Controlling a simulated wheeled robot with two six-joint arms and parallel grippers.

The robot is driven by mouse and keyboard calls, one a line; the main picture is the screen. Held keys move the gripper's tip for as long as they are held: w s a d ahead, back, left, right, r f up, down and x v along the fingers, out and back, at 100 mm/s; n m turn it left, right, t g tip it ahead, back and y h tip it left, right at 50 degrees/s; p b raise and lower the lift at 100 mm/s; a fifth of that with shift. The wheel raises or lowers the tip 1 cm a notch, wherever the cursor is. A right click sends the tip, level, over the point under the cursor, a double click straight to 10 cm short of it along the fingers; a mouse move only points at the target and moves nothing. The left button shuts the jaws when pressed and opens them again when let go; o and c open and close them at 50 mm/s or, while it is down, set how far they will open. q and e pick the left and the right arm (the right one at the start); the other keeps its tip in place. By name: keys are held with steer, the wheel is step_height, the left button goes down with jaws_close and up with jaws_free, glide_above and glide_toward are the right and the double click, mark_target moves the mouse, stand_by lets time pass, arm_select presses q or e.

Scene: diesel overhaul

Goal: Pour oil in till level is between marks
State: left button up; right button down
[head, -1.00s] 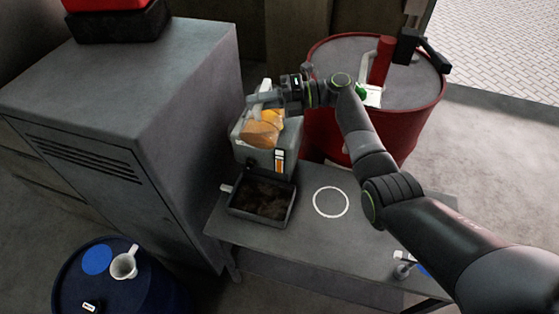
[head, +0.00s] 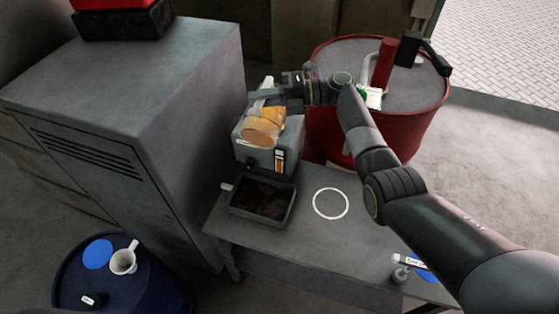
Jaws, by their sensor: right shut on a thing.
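My right gripper (head: 262,94) is shut on a clear jug (head: 264,128) with amber oil in it. The jug is tilted over the top of a grey box-shaped unit (head: 256,154) on the bench. The unit has a narrow upright strip with orange and white (head: 280,160) on its front, too small here to read a level or marks. The jug and gripper hide the unit's top, so I cannot tell whether oil is flowing. My left gripper is not in view.
A dark drip tray (head: 262,201) sits on the bench (head: 300,232) before the unit. A white ring (head: 330,203) marks clear bench. A red drum (head: 420,100) stands behind, a grey cabinet (head: 130,90) left, and a blue drum (head: 150,285) with a white jug (head: 123,262) lower left.

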steer(key=shift+d+r, duration=0.1)
steer(key=shift+r, duration=0.05)
steer(key=shift+w, duration=0.1)
steer(key=shift+w+a+r, duration=0.2)
stand_by(1.0)
